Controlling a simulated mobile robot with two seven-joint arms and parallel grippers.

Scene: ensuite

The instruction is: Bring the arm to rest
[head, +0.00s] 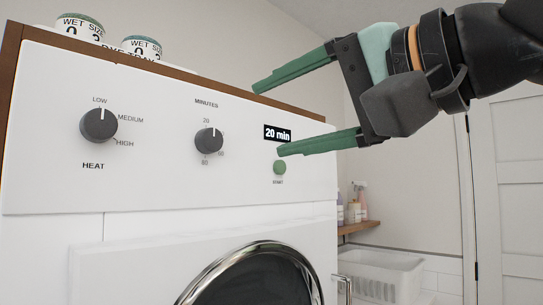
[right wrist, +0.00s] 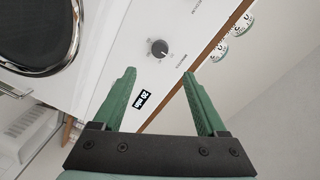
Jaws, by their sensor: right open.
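My right gripper (head: 267,120) reaches in from the upper right in the head view. Its two green fingers are spread apart with nothing between them. The lower fingertip is just above the green start button (head: 279,168) in the picture; I cannot tell whether they touch. In the right wrist view the open gripper (right wrist: 160,85) points along the white dryer panel (head: 60,120). The display (head: 277,133) reads "20 min". The minutes knob (head: 209,140) points up at 20, and the heat knob (head: 99,124) points up near LOW. My left gripper is not in view.
Two round tins (head: 142,47) stand on the brown dryer top (head: 170,68). The round dryer door (head: 255,280) is below the panel. Behind, at right, are a shelf (head: 358,227) with bottles and a white basket (head: 380,275). A white door (head: 510,180) stands at far right.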

